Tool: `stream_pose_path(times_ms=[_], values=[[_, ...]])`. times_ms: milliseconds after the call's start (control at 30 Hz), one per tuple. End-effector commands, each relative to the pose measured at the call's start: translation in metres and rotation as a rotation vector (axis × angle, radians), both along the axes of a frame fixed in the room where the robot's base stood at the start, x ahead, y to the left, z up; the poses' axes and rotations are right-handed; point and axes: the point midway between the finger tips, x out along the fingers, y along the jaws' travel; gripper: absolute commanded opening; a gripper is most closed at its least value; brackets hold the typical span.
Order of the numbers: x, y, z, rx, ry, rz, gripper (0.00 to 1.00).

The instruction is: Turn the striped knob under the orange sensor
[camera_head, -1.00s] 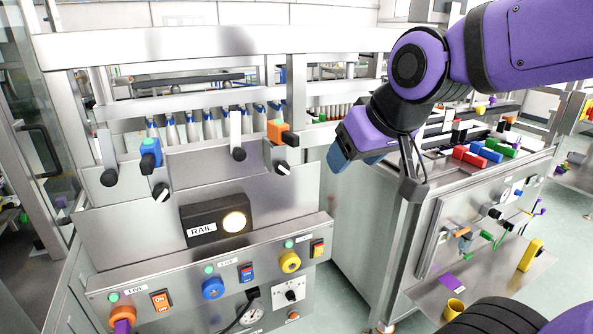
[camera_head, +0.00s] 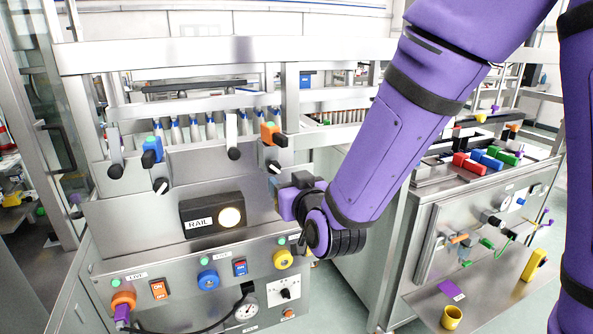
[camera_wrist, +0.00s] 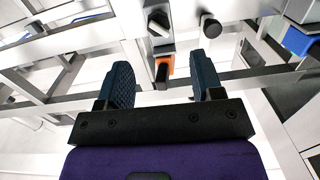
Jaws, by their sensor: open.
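The striped knob (camera_head: 274,167), black with a white stripe, sits on the steel panel just below the orange sensor (camera_head: 269,132) in the head view. In the wrist view, which looks upside down, the knob (camera_wrist: 158,23) lies beyond the fingertips, above the orange sensor (camera_wrist: 166,64) in the picture. My gripper (camera_wrist: 162,78) is open, with nothing between its two dark blue fingers. It is apart from the knob. In the head view its purple body is just below and right of the knob, and its fingers cannot be made out.
A black-ended lever (camera_head: 233,153) hangs left of the orange sensor. Another striped knob (camera_head: 161,186) is under the blue sensor (camera_head: 152,152). The RAIL box (camera_head: 198,222) with a lit lamp and a sloped control panel (camera_head: 180,270) lie lower. A workbench with coloured blocks (camera_head: 487,160) stands right.

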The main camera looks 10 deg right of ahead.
Motion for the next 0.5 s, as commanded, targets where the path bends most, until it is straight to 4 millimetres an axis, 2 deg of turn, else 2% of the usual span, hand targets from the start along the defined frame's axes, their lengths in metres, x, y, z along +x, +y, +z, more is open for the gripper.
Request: stream_pose_path(times_ms=[67,267,500], values=[[-0.002,0.007,-0.006,0.0,-0.029,0.0,0.6],[0.002,0.012,-0.008,0.004,-0.061,-0.005,0.6],[0.035,0.02,-0.007,0.005,-0.062,-0.007,0.6]])
